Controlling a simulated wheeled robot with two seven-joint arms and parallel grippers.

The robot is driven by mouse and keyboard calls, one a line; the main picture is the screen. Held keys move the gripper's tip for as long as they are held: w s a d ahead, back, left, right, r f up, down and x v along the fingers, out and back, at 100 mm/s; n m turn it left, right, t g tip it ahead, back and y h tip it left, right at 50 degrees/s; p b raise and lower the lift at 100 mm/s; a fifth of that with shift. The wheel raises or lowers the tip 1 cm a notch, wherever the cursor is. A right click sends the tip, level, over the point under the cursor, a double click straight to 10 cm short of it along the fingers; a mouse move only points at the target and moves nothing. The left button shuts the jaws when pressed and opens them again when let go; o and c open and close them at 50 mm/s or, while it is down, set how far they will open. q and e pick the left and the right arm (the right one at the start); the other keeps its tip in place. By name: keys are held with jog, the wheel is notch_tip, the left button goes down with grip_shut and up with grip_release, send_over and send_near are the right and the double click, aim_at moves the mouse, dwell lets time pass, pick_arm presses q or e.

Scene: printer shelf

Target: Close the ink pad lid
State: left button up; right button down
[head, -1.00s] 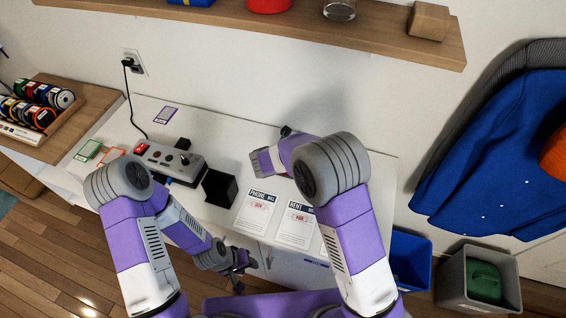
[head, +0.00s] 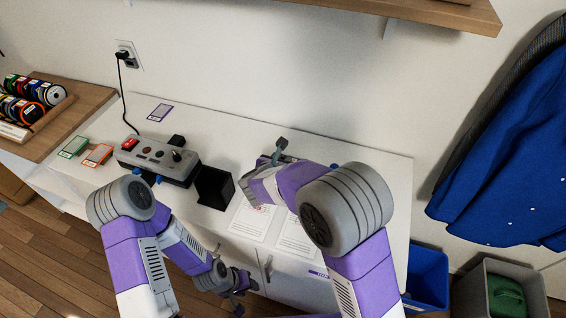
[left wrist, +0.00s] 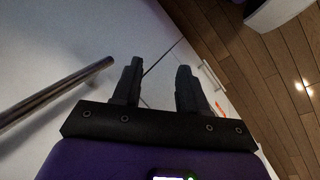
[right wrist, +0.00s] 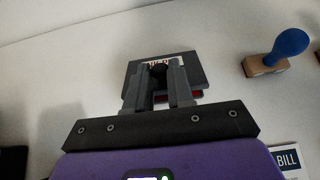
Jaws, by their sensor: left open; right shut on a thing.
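The ink pad shows in the right wrist view as a dark grey case with a lid (right wrist: 190,72) that bears a small label. A strip of red pad (right wrist: 197,94) shows below the lid's edge, so the lid does not lie fully shut. My right gripper (right wrist: 158,80) is at the lid, its fingers on either side of a dark round part, shut on it. In the head view my right gripper (head: 270,160) is over the back of the white tabletop, mostly hidden by its arm. My left gripper (head: 240,285) is low before the cabinet front; its fingers (left wrist: 155,85) are open and empty.
A wooden stamp with a blue knob (right wrist: 265,65) stands right of the ink pad. On the table are a grey switch box (head: 158,158), a black open holder (head: 213,187) and paper bills (head: 252,222). A metal bar handle (left wrist: 55,92) lies close beside my left gripper.

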dwell(0.4)
jog(key=c, duration=1)
grip_release()
jog(key=p+v, duration=0.2)
jog(key=v, duration=0.5)
jog(key=shift+s+r, duration=0.15)
jog(key=shift+s, duration=0.1)
jog(key=shift+a, duration=0.1)
jog(key=shift+c, duration=0.3)
